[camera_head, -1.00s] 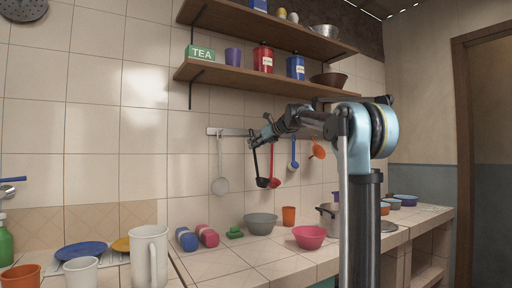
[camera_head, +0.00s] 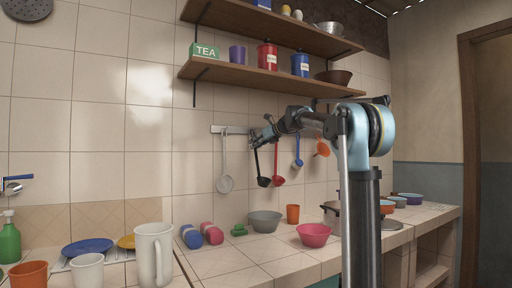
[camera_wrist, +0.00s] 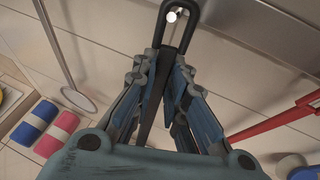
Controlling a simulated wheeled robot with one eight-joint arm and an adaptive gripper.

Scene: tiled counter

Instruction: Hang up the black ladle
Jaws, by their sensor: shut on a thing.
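The black ladle (camera_head: 264,181) hangs bowl down by the wall rail (camera_head: 229,129), between a white ladle (camera_head: 224,183) on the left and a red ladle (camera_head: 278,180) on the right. My gripper (camera_head: 258,138) is shut on its handle near the top, close to the rail. In the wrist view the dark handle (camera_wrist: 152,105) runs between the fingers of my gripper (camera_wrist: 161,72). Its open loop (camera_wrist: 203,14) appears around the round end of a pale peg (camera_wrist: 172,15). I cannot tell how deep the peg sits in the loop. My gripper hides part of the rail.
A blue ladle (camera_head: 298,152) and an orange utensil (camera_head: 322,148) hang farther right. The shelf (camera_head: 270,78) with tins is above. Below, the counter holds a grey bowl (camera_head: 265,222), a pink bowl (camera_head: 314,235), a pot (camera_head: 331,214) and a white pitcher (camera_head: 153,255).

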